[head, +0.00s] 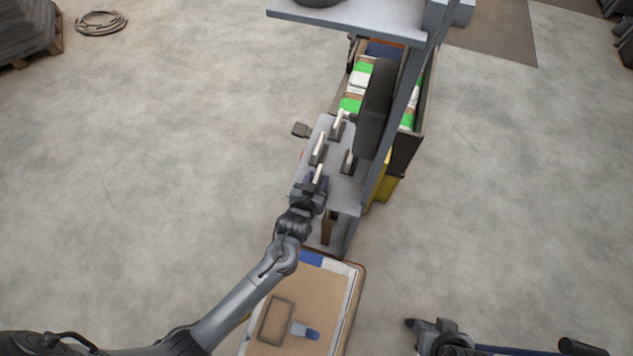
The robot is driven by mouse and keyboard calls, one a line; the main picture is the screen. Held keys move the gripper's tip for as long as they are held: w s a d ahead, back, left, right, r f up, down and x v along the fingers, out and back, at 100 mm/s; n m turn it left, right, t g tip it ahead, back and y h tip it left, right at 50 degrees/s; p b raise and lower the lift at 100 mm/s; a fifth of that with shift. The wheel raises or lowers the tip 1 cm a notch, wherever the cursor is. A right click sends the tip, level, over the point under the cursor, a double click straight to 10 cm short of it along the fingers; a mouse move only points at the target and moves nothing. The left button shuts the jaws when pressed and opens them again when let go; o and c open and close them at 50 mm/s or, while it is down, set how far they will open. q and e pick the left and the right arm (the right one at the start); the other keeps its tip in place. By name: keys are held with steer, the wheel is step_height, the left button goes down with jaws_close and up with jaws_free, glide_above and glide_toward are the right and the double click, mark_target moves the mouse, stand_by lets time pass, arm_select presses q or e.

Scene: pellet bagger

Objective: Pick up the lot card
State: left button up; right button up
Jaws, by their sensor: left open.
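Several thin white upright pieces in dark holders stand on a grey bench; they look like cards, and I cannot tell which is the lot card. The nearest white card (319,173) is right at my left gripper (316,184), which is open. The gripper partly hides its holder, and I cannot tell whether the fingers touch the card. Other white cards stand farther back (319,146), (338,122) and to the right (349,157). My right gripper (430,326) is low at the right, over the floor, far from the bench; its finger opening is unclear.
The grey bench (343,190) has a post and a dark roller (376,108) along its right side. A crate (405,150) with green and white bags stands behind. A cardboard-topped stack (300,285) with a scoop-like tool (305,331) lies in front.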

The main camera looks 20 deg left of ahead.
arm_select(q)
jaws_close()
steer(key=shift+r, duration=0.1)
stand_by(0.3)
